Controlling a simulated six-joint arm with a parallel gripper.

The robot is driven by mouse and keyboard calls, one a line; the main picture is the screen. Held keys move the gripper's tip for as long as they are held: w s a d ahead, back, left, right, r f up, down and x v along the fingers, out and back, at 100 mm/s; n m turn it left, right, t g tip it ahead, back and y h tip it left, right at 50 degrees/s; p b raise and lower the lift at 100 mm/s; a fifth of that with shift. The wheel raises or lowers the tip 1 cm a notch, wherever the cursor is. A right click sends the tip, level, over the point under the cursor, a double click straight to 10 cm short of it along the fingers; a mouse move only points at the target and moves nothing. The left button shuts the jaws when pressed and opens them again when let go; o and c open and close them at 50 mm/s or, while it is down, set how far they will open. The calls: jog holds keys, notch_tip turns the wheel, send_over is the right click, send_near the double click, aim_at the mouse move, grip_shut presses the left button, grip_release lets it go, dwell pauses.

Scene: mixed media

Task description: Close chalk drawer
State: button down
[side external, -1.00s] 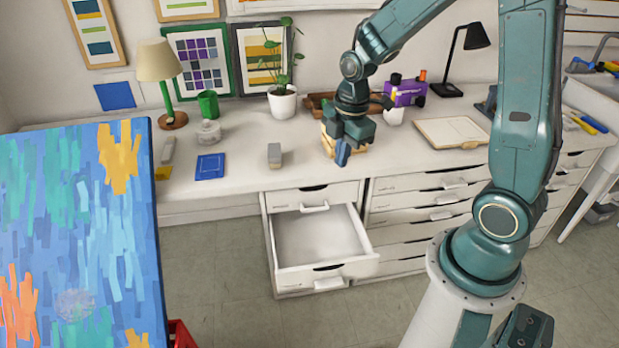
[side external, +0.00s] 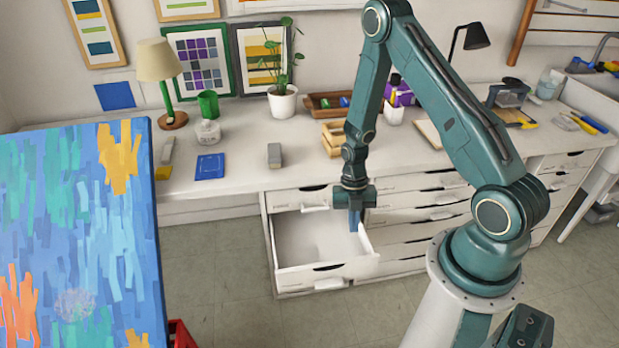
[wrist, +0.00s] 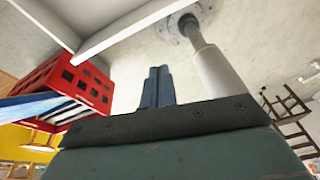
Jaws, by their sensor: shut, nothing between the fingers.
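The open white drawer (side external: 315,288) sticks out from the left white cabinet under the desk. Its inside looks empty. A closed drawer is above it, and its front handle shows low at the front. My gripper (side external: 355,224) points down near the drawer's right side wall, with its blue fingers held together and nothing between them. The fingers also show in the wrist view (wrist: 158,86), side by side. A white edge, likely the drawer (wrist: 130,32), passes above them there. I cannot tell whether the fingers touch the drawer.
A large painted canvas (side external: 85,240) stands at the front left, with a red crate (wrist: 68,82) by it. The desk above holds a grey block (side external: 274,155), a blue notebook (side external: 210,167) and a potted plant (side external: 282,100). Floor in front of the drawer is clear.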

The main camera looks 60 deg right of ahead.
aim_at(356, 258)
notch_tip(356, 258, down, 5)
jog(key=s+n, duration=0.2)
jog(key=shift+s+a+f, duration=0.15)
jog(key=shift+s+f, duration=0.05)
jog(key=shift+s, duration=0.2)
jog(key=x, duration=0.6)
jog(key=w+d+x, duration=0.1)
jog(key=x, duration=0.2)
jog(key=shift+f, duration=0.35)
jog(key=shift+w+d, duration=0.6)
jog(key=shift+d, duration=0.05)
